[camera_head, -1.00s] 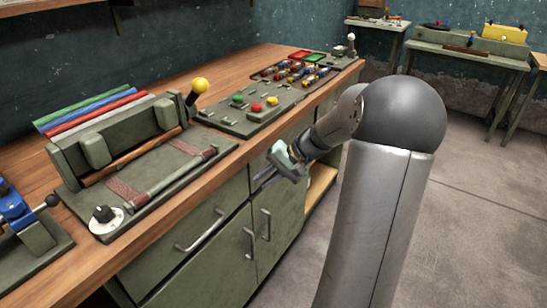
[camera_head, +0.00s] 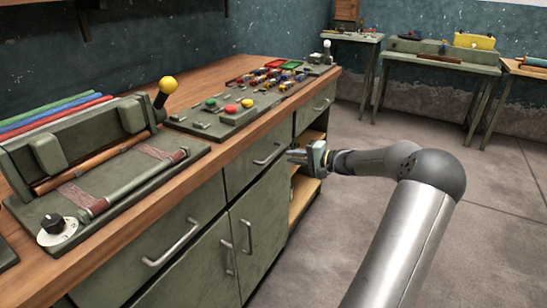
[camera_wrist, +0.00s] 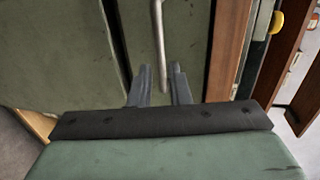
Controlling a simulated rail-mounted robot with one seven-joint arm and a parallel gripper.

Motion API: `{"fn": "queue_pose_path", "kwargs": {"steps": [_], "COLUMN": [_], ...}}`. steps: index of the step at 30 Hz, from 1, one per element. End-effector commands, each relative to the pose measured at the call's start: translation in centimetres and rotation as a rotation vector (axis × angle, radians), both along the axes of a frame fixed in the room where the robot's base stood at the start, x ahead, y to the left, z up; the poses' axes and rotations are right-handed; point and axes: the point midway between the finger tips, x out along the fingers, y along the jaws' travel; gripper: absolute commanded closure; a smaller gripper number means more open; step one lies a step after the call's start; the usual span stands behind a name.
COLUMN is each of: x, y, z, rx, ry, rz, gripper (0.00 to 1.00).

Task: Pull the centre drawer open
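The centre drawer (camera_head: 240,160) is a green-grey front under the wooden worktop. It looks shut, and its metal bar handle (camera_head: 267,157) is in plain view. My gripper (camera_head: 292,155) is just right of this handle, with its fingers pointing towards the cabinet. In the wrist view my two fingers (camera_wrist: 160,82) are apart, and a bar handle (camera_wrist: 158,42) runs down the picture with its lower end between them. I cannot tell whether the fingers touch the bar. Nothing appears gripped.
A left drawer (camera_head: 135,250) and a right drawer (camera_head: 317,106) flank it, both shut. Cupboard doors with upright handles (camera_head: 247,238) are below. Open wooden shelves (camera_head: 303,190) are beside them. The worktop edge (camera_head: 215,145) overhangs the drawers. Floor to the right is clear.

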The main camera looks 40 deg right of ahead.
Motion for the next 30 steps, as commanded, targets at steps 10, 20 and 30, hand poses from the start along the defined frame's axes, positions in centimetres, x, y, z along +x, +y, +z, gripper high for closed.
{"fn": "queue_pose_path", "kwargs": {"steps": [10,20,30], "x": [5.9,7.4,7.3], "y": [2.5,3.1,3.1], "z": [-1.4,-1.7,-1.7], "rx": [0.001,-0.001,0.0], "ry": [0.0,0.001,0.001], "rz": [0.001,-0.001,0.0], "gripper": [0.83,0.83,1.0]}}
